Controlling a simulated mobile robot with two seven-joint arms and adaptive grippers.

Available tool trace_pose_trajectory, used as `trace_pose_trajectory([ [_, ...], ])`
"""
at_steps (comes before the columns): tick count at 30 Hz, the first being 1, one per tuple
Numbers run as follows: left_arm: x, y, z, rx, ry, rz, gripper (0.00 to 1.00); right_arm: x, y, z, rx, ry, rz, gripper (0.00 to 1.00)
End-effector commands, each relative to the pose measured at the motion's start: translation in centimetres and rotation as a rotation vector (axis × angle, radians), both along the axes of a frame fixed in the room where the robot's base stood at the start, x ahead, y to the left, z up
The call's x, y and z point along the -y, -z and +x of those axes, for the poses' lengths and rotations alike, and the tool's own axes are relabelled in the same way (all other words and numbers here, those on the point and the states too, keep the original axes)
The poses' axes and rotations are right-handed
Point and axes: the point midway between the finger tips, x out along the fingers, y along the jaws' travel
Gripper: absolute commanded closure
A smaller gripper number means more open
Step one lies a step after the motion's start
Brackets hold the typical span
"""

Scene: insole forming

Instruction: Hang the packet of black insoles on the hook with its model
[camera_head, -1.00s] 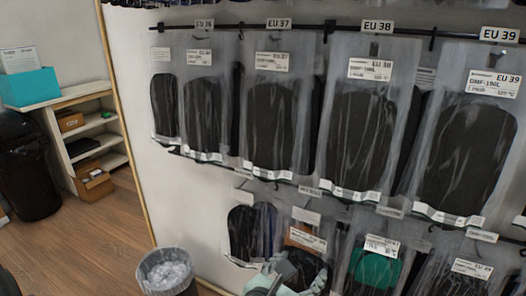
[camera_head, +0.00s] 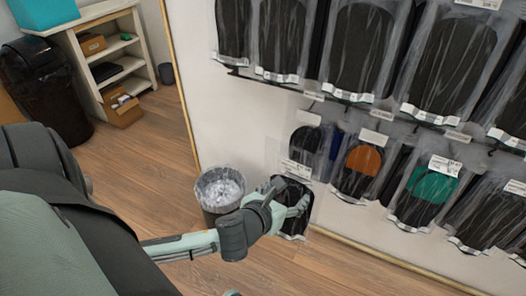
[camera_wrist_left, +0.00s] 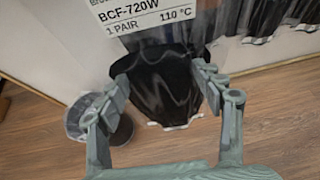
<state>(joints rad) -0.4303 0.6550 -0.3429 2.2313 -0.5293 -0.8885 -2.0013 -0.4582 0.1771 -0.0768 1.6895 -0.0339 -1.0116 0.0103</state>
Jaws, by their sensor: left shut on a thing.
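My left gripper (camera_head: 283,192) is shut on a clear packet of black insoles (camera_head: 294,226) in front of the lower wall. In the left wrist view the packet (camera_wrist_left: 168,92) hangs between the two fingers (camera_wrist_left: 163,78). In the head view the held packet is below a hanging packet of black insoles (camera_head: 304,143) in the lower row. White tags (camera_head: 313,97) show along the lower row; their text is too small to read.
Packets with orange (camera_head: 362,161) and green (camera_head: 434,184) insoles hang to the right. An upper row of black insole packets (camera_head: 361,50) hangs above. A lined bin (camera_head: 220,189) stands left of my gripper. A shelf (camera_head: 112,63) and black bin (camera_head: 45,85) stand farther left.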

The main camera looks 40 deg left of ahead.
Motion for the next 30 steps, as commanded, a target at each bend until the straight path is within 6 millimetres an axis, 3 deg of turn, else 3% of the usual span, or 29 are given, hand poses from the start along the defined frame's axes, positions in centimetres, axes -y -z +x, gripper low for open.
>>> trace_pose_trajectory([
  [3,-2.7,1.0,-1.1,-0.042,-0.052,-0.002,0.79,0.3,1.9,-1.3,-0.019,-0.008,-0.002,0.6],
  [6,-3.8,1.6,-1.3,-0.054,-0.073,-0.005,0.79,0.4,2.9,-1.7,-0.023,-0.012,-0.002,0.6],
  [30,-5.6,1.7,6.0,-0.054,-0.075,-0.006,0.79,0.4,3.1,-1.8,-0.023,-0.012,-0.002,0.6],
])
